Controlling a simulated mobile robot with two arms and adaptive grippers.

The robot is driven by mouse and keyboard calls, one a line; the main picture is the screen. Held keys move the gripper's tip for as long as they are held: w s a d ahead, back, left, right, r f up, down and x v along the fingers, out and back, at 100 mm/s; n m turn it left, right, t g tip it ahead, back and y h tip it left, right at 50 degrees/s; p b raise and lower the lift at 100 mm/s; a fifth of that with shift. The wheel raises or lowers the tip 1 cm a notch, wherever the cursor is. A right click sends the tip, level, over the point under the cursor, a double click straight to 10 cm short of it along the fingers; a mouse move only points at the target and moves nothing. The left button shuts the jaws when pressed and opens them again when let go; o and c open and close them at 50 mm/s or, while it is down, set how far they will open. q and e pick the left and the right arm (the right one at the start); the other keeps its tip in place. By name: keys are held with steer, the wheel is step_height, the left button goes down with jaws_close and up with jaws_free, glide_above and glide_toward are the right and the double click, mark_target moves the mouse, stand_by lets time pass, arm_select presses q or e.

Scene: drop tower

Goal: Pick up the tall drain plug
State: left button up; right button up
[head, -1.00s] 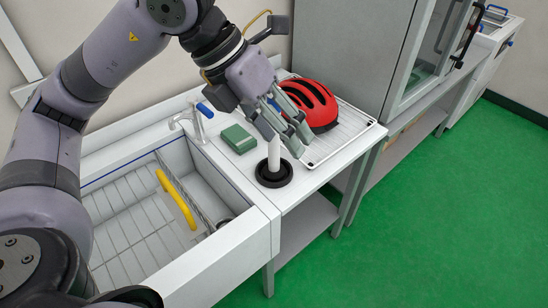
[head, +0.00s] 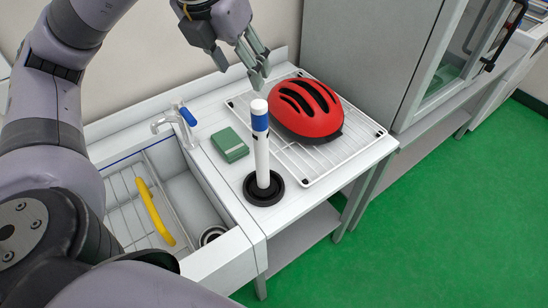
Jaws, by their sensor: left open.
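The tall drain plug (head: 262,155) is a white upright tube with a blue band near its top and a round black base (head: 264,189). It stands on the white counter beside the sink. My left gripper (head: 259,80) is open and empty, above and behind the plug's top in the head view. Its fingers point down, and I see clear counter between them and the plug. The whole plug shows. My right gripper is not in view.
A red helmet (head: 308,108) sits on a wire rack (head: 350,150) right of the plug. A green box (head: 229,145) lies to the left. The sink (head: 211,256) holds a yellow-handled item (head: 155,212); a tap (head: 178,124) stands behind it. A grey cabinet (head: 352,50) stands behind.

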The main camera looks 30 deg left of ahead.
mark_target(256, 105)
arm_select(q)
steer(key=x, duration=1.1)
steer(key=shift+s, duration=0.1)
steer(key=shift+f, duration=0.8)
steer(key=x, duration=0.1)
steer(key=p+x, duration=0.1)
steer(key=x, duration=0.1)
steer(key=shift+d+f+p, duration=0.25)
steer(key=shift+f+p, duration=0.1)
steer(key=shift+p, duration=0.05)
steer(key=shift+w+f, duration=0.35)
steer(key=shift+f, duration=0.05)
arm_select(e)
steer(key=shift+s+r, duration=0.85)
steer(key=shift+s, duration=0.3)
arm_select(q)
jaws_close()
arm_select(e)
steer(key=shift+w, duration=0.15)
